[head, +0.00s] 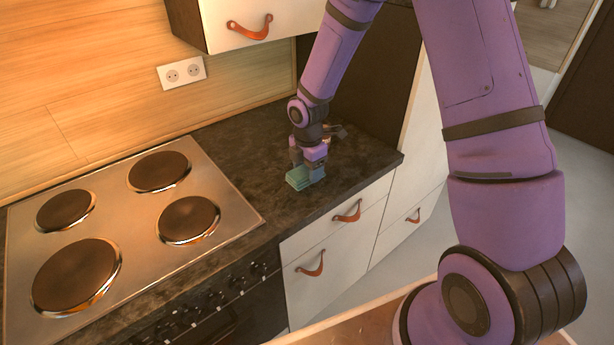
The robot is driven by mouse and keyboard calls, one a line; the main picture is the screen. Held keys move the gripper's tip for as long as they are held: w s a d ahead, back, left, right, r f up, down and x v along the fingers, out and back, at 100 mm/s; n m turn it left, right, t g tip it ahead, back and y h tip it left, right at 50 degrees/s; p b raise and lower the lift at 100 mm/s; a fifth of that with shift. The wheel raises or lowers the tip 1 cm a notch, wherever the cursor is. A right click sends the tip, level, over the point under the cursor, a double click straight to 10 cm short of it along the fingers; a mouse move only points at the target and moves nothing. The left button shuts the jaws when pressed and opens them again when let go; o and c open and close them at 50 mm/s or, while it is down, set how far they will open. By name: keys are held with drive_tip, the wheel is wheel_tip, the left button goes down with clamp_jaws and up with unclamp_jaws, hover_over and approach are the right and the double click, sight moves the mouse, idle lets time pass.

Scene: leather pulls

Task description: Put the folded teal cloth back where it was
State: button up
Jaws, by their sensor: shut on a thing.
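The folded teal cloth (299,179) is a small block-like bundle at the dark countertop (255,147), to the right of the cooktop. My gripper (308,170) points down over it and is shut on it. The cloth is at or just above the counter surface; I cannot tell whether it touches. Part of the cloth is hidden behind the gripper's fingers.
A steel cooktop (122,206) with several round dark plates lies to the left. A small yellowish object (336,131), partly hidden, is behind my gripper. A white wall cabinet (240,25) hangs above. White drawers (335,232) with leather pulls are below the counter.

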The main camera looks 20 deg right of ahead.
sight(307, 176)
drive_tip(key=shift+w, duration=0.35)
drive_tip(key=shift+f, duration=1.8)
drive_tip(key=o, duration=0.9)
drive_tip(key=shift+c, duration=0.2)
